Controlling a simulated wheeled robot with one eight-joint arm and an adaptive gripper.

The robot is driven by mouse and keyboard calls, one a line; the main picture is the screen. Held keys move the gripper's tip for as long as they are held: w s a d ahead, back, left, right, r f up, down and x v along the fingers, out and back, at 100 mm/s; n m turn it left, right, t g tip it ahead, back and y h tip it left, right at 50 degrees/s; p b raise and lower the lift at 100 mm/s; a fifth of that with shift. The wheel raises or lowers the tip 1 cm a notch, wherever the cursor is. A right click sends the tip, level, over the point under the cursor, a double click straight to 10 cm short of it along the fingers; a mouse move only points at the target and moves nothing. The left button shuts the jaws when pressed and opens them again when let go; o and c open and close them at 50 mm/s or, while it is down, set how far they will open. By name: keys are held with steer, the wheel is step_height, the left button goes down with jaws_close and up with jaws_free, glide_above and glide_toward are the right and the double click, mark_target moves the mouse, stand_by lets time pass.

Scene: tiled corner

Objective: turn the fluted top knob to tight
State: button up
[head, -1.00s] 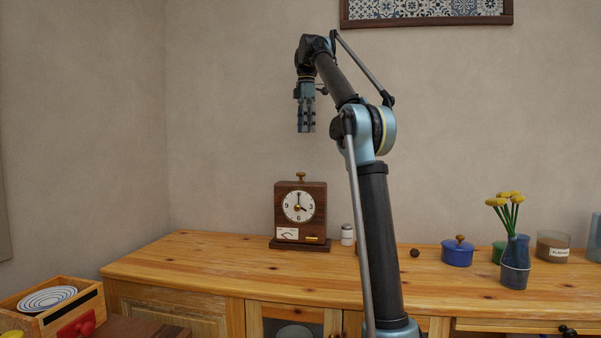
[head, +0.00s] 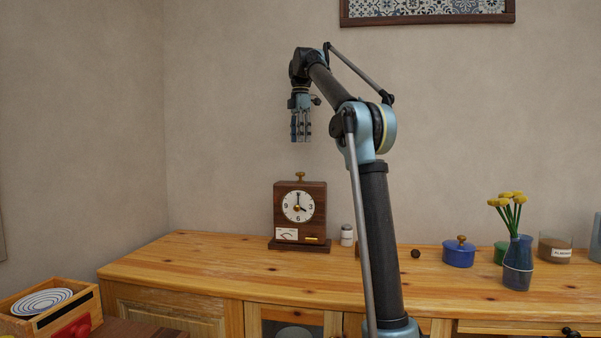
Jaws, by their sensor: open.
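The fluted top knob (head: 300,175) is a small brass-coloured knob on top of a dark brown wooden clock (head: 314,214). The clock stands upright on the wooden cabinet, with a white round dial, a small white label and a yellow plate on its front. My gripper (head: 301,140) points down above the knob, apart from it, with clear air between. It is open and empty. The knob's fluting is too small to make out.
The wooden cabinet top (head: 210,262) is clear left of the clock. A small white-lidded jar (head: 347,235) stands close right of it. A dark ball (head: 415,253), a blue lidded pot (head: 458,254) and a vase of yellow flowers (head: 517,265) stand farther right.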

mark_target(300, 177)
step_height(300, 177, down, 13)
steer(key=shift+s+r, duration=0.1)
steer(key=shift+r, duration=0.1)
stand_by(0.4)
steer(key=c, duration=1.1)
